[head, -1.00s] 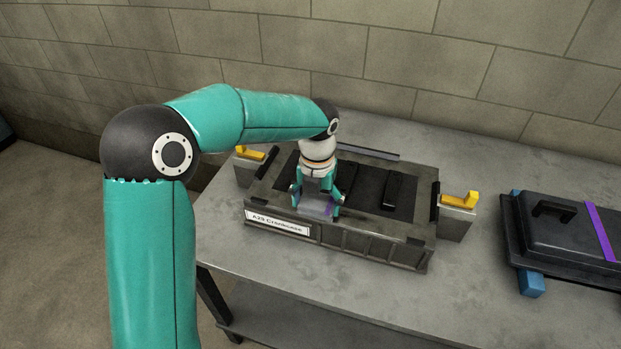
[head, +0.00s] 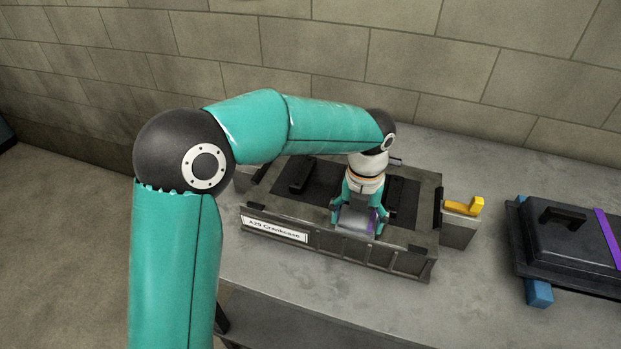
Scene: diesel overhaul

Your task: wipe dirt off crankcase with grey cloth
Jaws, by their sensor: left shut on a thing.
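The crankcase (head: 405,262) is a dark grey box with a white label reading "Crankcase" on its front. It sits on the grey table. My left gripper (head: 356,218) points down over the right half of its top, near the front edge. It is shut on the grey cloth (head: 355,220), which has a purple edge on its right side. The cloth is at the top of the crankcase; whether it touches cannot be told for sure. A dark panel (head: 317,195) covers much of the top; no distinct dirt patch can be made out. My right gripper is not in view.
A clamp with a yellow handle (head: 463,207) stands at the crankcase's right end. A black case-like part (head: 570,240) with a purple strap rests on blue blocks (head: 538,293) at the right. The table (head: 470,300) is clear between them. A block wall (head: 440,60) stands behind.

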